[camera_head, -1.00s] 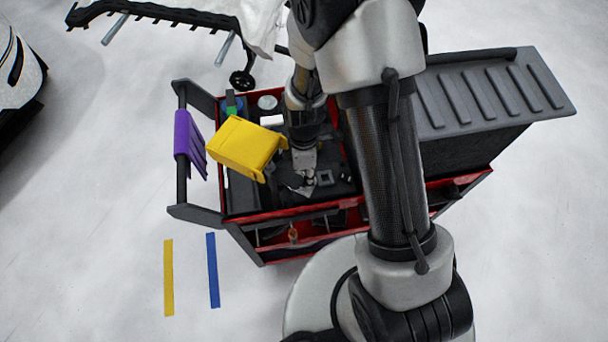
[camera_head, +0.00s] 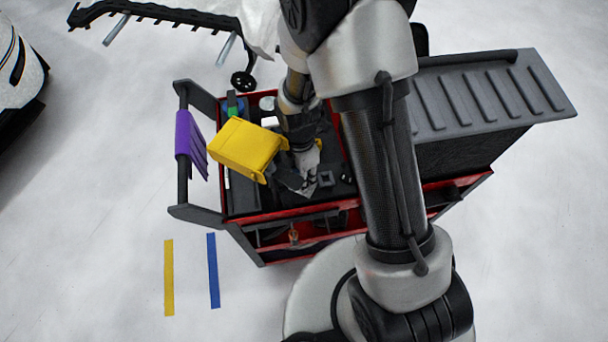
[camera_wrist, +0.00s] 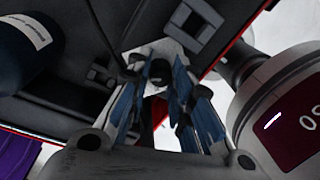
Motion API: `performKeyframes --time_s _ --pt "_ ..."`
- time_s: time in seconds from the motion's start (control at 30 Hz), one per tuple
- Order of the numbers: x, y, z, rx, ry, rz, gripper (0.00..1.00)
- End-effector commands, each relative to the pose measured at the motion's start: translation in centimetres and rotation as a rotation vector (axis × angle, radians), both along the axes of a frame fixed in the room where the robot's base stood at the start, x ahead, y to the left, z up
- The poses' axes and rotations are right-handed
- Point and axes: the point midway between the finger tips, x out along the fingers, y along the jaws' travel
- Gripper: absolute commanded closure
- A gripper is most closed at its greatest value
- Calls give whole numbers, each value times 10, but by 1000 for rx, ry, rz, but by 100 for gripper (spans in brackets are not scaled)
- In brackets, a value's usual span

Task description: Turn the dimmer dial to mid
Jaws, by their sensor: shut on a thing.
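In the wrist view a small dark round knob, which looks like the dimmer dial (camera_wrist: 160,71), sits on a pale plate (camera_wrist: 139,57). My gripper (camera_wrist: 159,83) has its blue-padded fingers on both sides of the knob, shut on it. The dial's marks and pointer cannot be read. In the head view my gripper (camera_head: 306,182) is low over the dark top of the cart. The dial is hidden there by my gripper and wrist.
The red and black cart (camera_head: 259,213) carries a yellow box-like object (camera_head: 243,150) just left of my wrist. A dark square fitting (camera_head: 326,178) is beside my gripper. A purple cloth (camera_head: 190,143) hangs on the left handle. A round display device (camera_wrist: 285,120) stands close on the right.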

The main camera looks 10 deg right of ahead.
Motion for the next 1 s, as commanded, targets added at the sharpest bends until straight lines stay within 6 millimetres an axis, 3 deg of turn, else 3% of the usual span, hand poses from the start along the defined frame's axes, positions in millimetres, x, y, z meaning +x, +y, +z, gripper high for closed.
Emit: performKeyframes --time_s 0.3,0.33,0.63,1.0 --pt "1 0 0 1 -2 1 100" --pt "1 0 0 1 -2 1 78" --pt "0 0 0 0 -1 0 58" --pt "0 0 0 0 -1 -22 58"
